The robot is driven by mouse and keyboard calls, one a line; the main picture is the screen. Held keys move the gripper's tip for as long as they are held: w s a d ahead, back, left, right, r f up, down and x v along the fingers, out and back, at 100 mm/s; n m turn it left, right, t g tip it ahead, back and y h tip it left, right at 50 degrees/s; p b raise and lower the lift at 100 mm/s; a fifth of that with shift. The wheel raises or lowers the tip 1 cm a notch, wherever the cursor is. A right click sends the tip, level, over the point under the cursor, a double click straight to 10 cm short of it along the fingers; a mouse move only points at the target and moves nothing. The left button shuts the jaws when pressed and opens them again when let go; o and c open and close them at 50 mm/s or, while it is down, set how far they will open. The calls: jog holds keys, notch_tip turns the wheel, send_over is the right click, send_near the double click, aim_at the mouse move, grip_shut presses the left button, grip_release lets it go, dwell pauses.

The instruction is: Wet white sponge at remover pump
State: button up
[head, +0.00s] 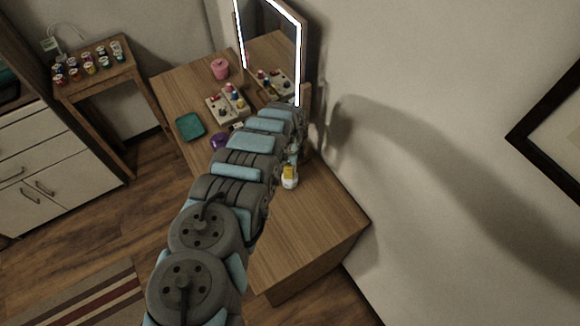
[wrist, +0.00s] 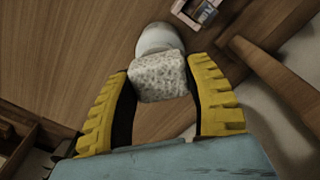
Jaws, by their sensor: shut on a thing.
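In the wrist view my gripper (wrist: 159,74) has its two yellow fingers closed on the sides of a pale, speckled sponge (wrist: 159,82). A smooth, rounded white thing (wrist: 157,38), which looks like the pump, shows just beyond the sponge. The sponge overlaps it in the picture; I cannot tell whether they touch. In the head view my gripper (head: 288,171) shows as a small yellow patch at the arm's far end, above the wooden table. Something white (head: 290,183) is right under it; sponge and pump cannot be told apart there.
The wooden table (head: 310,225) is bare at its near right end. A lit mirror (head: 272,50) stands at the back. A beige tray (head: 210,109) with small items, a pink cup (head: 220,69), a teal dish (head: 190,126) and a purple thing (head: 219,141) lie left of my arm.

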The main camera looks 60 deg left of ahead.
jog(key=shift+f+b, duration=0.4)
jog(key=shift+f, duration=0.15)
dwell(0.7)
jog(key=shift+r, duration=0.1)
dwell(0.4)
jog(key=shift+r+p, duration=2.65)
jog(key=shift+r, duration=0.85)
jog(key=shift+w+f, duration=0.1)
